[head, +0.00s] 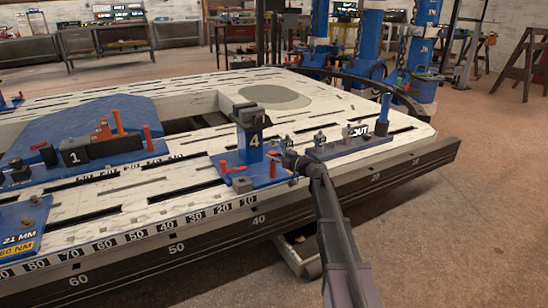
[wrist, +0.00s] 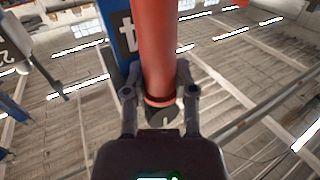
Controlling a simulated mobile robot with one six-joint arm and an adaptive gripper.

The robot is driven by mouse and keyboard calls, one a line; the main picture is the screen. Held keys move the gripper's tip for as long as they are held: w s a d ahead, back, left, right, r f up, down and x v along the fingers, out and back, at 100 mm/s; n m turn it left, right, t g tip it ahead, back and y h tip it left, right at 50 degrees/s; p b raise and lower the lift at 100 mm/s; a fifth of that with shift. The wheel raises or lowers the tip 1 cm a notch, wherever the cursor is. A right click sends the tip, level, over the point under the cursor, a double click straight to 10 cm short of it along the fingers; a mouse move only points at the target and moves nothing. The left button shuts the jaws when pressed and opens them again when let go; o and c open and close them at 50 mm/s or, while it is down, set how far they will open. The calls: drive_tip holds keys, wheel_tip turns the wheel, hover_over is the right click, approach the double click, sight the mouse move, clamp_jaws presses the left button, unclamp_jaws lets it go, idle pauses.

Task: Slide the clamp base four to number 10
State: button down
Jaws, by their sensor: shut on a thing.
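Clamp base four is a blue plate (head: 262,177) with an upright blue post (head: 249,142) marked 4 and a dark clamp head on top. It stands on the white slotted bench (head: 150,205), near its front edge. A red handle (head: 273,167) rises from the plate's right side. My gripper (head: 290,161) reaches in from the right at that handle. In the wrist view, my gripper (wrist: 159,92) is shut around the red handle (wrist: 155,45), with the blue post behind it. The number 10 (head: 247,201) is on the edge scale in front of the plate; exact alignment is unclear.
Another blue base with a grey block (head: 319,139) stands close to the right of base four. Clamp base one (head: 75,157) stands to the left. A blue plate marked 21 MM (head: 20,238) lies at the front left. Bare slotted top lies left of base four.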

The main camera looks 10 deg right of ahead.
drive_tip(key=shift+w+d, duration=0.35)
drive_tip(key=shift+d, duration=0.3)
drive_tip(key=shift+c, duration=2)
unclamp_jaws()
drive_tip(key=shift+s+a, duration=0.1)
drive_tip(key=shift+a, duration=0.15)
drive_tip(key=shift+a, duration=0.1)
drive_tip(key=shift+s, duration=0.2)
drive_tip(key=shift+s+d, duration=0.45)
drive_tip(key=v, duration=1)
drive_tip(key=shift+s+d, duration=0.15)
drive_tip(key=shift+d, duration=0.2)
